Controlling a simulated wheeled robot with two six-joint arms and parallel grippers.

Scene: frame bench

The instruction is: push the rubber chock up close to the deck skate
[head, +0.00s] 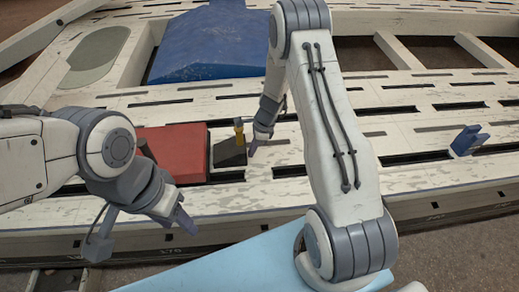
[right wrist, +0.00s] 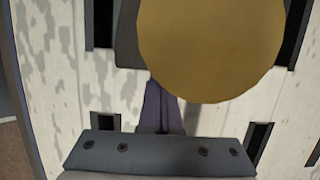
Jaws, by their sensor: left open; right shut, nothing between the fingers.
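The rubber chock (head: 230,154) is a dark wedge with a yellow upright grip (head: 239,130). It lies on the pale slatted bench, just right of the red deck skate (head: 180,152). Any gap between them is very narrow; I cannot tell whether they touch. My right gripper (head: 252,150) is shut and empty, low beside the chock's right side. In the right wrist view its fingertips (right wrist: 160,100) are close to the chock (right wrist: 131,55), partly hidden under the round yellow grip top (right wrist: 212,45). My left gripper (head: 183,218) is open and empty, in front of the skate.
A blue sheet (head: 210,45) lies at the back, with a grey-green oval pad (head: 95,52) to its left. A blue bracket (head: 468,140) stands at the right. Dark slots cut the bench. The bench right of my right arm is mostly clear.

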